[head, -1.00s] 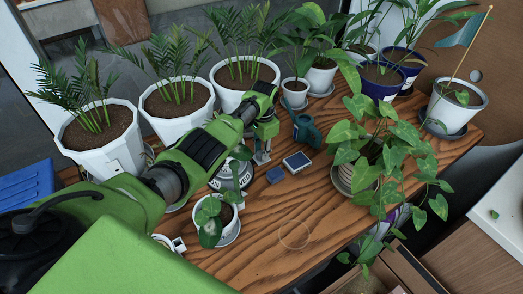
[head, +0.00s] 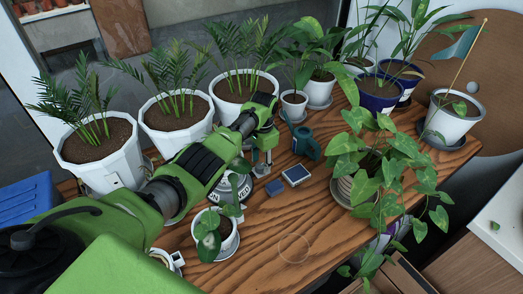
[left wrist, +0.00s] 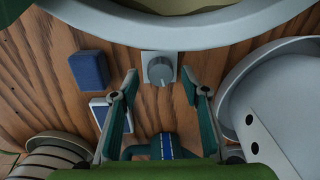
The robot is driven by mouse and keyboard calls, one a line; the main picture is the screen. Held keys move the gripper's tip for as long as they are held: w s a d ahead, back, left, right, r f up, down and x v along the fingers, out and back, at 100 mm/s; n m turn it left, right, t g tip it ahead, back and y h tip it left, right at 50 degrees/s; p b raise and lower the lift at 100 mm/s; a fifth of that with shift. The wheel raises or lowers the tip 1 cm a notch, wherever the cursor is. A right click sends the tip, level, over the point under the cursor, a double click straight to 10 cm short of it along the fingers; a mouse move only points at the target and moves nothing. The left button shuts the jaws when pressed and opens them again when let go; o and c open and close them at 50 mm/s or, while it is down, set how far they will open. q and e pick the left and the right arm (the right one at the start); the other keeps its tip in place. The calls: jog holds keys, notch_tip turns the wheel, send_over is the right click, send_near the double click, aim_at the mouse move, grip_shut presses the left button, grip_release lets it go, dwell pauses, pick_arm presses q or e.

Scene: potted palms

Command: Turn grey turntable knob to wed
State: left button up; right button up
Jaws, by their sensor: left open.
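The round turntable (head: 240,190) stands on the wooden table, with dark lettering on a pale band, part of it reading "WED". A small potted plant and my arm partly hide it. In the left wrist view its curved grey rim (left wrist: 165,36) crosses the top. The grey knob (left wrist: 160,70) sticks out on a small pale block below that rim. My left gripper (left wrist: 159,76) is open, with one finger on each side of the knob and gaps between. In the head view the left gripper (head: 262,160) points down beside the turntable. My right gripper is not in view.
A blue block (head: 274,187) and a small blue-and-white box (head: 296,175) lie right of the gripper. A teal watering can (head: 306,143) stands behind them. White palm pots (head: 105,165) line the back.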

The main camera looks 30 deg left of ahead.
aim_at(258, 165)
pick_arm(q)
notch_tip(258, 165, up, 11)
jog(key=shift+s+d, duration=0.15)
jog(key=shift+d, duration=0.05)
dwell(0.3)
jog(key=f+n+b, duration=0.1)
jog(key=f+b, duration=0.1)
jog(key=f, duration=0.2)
jog(key=f+n+b, duration=0.2)
jog(key=f, duration=0.2)
jog(key=a+f+n+h+b, duration=0.1)
jog(key=f+b, duration=0.1)
jog(key=f, duration=0.2)
jog(key=shift+n+b, duration=0.3)
jog(key=c, duration=1.1)
